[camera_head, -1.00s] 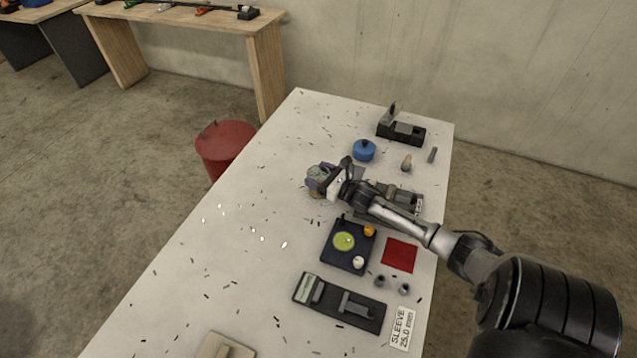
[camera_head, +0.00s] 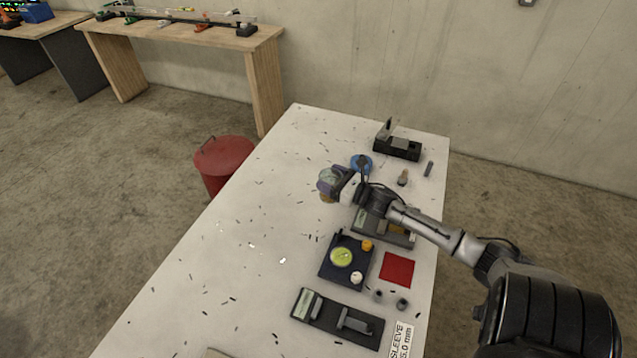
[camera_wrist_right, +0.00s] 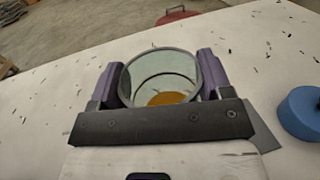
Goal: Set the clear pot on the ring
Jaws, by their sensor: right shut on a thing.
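My right gripper (camera_head: 336,184) is shut on the clear pot, its purple fingers on either side of it. In the right wrist view the clear pot (camera_wrist_right: 160,72) is a glassy round vessel with a grey rim, held between the fingers. An amber disc shows through it low down; whether this is inside or beneath the pot I cannot tell. In the head view the gripper partly hides the pot, which is over the white table left of the blue lidded pot (camera_head: 361,162). I cannot make out a ring for certain. My left gripper is not in view.
A dark tray (camera_head: 329,270) with a yellow-green disc (camera_head: 341,257) and small orange and white balls is nearer. A red square (camera_head: 397,270), black fixtures (camera_head: 398,152) and small pegs stand along the right side. The table's left half is clear apart from shavings.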

